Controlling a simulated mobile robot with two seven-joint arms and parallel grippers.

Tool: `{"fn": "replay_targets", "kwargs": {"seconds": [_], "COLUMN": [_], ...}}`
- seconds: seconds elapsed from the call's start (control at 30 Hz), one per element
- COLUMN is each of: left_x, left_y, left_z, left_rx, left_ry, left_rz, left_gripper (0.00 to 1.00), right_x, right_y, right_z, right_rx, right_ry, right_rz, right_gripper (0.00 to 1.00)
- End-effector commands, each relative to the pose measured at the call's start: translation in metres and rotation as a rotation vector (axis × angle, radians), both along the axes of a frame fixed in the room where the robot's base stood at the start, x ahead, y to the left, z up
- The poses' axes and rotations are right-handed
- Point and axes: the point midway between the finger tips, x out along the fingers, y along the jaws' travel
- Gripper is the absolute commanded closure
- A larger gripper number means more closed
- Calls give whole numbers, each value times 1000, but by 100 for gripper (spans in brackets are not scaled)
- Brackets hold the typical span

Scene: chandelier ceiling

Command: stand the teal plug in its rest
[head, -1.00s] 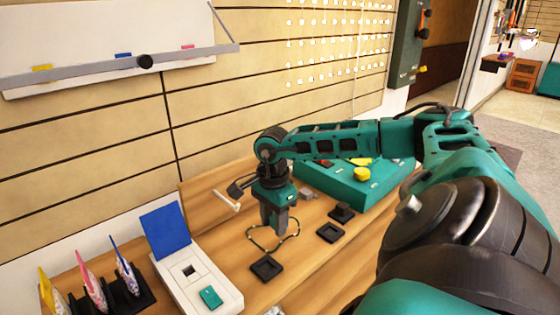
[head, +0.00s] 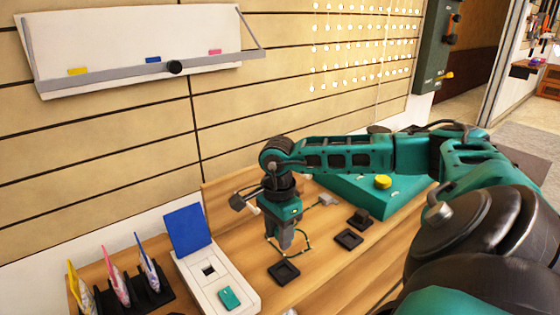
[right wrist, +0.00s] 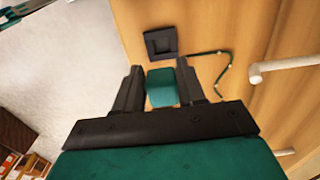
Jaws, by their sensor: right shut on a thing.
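The teal plug (right wrist: 161,88) is a small block between the fingers of my right gripper (right wrist: 158,78), seen in the right wrist view. The gripper is shut on it. In the head view the right gripper (head: 285,243) points down over the bench, and the plug cannot be made out there. A black square rest (head: 284,271) lies flat just below and in front of the gripper; it also shows beyond the plug in the right wrist view (right wrist: 160,42). Plug and rest look apart. My left gripper is out of view.
A second black square frame (head: 348,239) and a black block (head: 360,218) lie to the right. A thin beaded cord (head: 308,245) loops on the bench around the gripper. A white box (head: 215,283) with a blue lid stands left, beside a rack (head: 152,294).

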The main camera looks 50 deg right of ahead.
Motion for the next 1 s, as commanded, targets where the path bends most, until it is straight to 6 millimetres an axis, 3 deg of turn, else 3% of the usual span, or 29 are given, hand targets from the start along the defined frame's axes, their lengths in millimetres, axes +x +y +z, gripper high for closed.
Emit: {"fn": "replay_targets", "kwargs": {"seconds": [0.37,1.0], "left_x": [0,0], "left_y": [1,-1], "left_z": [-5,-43], "left_rx": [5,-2], "left_ry": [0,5], "left_rz": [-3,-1], "left_gripper": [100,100], "right_x": [0,0], "right_y": [0,-1], "right_z": [-5,-53], "right_rx": [0,0], "right_ry": [0,0], "right_rz": [0,-1], "right_gripper": [89,89]}}
